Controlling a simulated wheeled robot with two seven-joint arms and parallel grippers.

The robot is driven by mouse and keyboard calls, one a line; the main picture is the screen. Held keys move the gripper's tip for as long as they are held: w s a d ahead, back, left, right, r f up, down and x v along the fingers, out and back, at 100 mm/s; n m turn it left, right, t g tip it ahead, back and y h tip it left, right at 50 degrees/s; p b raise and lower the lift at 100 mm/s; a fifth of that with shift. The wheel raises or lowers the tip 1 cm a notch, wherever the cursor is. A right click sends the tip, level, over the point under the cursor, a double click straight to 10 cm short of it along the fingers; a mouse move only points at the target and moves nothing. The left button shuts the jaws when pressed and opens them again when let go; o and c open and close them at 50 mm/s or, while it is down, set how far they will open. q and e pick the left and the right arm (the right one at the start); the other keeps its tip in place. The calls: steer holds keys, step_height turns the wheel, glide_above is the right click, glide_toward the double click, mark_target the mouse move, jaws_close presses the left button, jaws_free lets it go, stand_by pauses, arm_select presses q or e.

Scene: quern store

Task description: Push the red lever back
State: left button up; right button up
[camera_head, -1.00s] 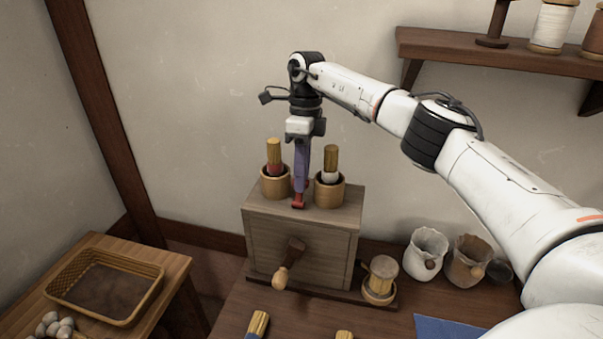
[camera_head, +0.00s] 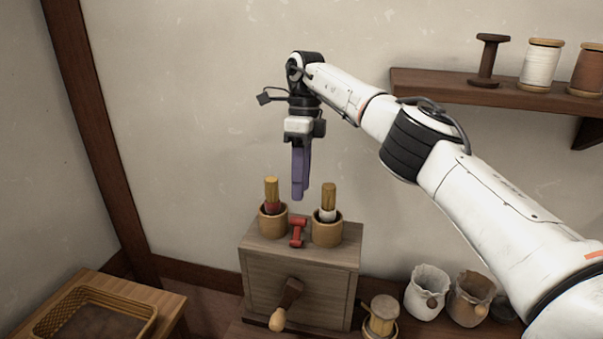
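The red lever (camera_head: 297,232) is a small red piece on top of the wooden box (camera_head: 300,285), between two wooden cups. My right gripper (camera_head: 300,196) points straight down above the box top. Its purple fingers end above the lever, apart from it, and nothing shows held in them. The fingers overlap from this side, so the gap between them is hidden. My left gripper is not in view.
The left cup (camera_head: 272,224) and the right cup (camera_head: 327,233) hold brushes and flank the lever closely. A wooden crank handle (camera_head: 286,304) sticks out of the box's front. A wall shelf (camera_head: 470,90) with spools is at upper right. Cloth pouches (camera_head: 427,291) stand right of the box.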

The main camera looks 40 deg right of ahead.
steer(key=shift+w+d+r, duration=0.1)
steer(key=shift+d+r, duration=0.1)
steer(key=shift+r, duration=1.05)
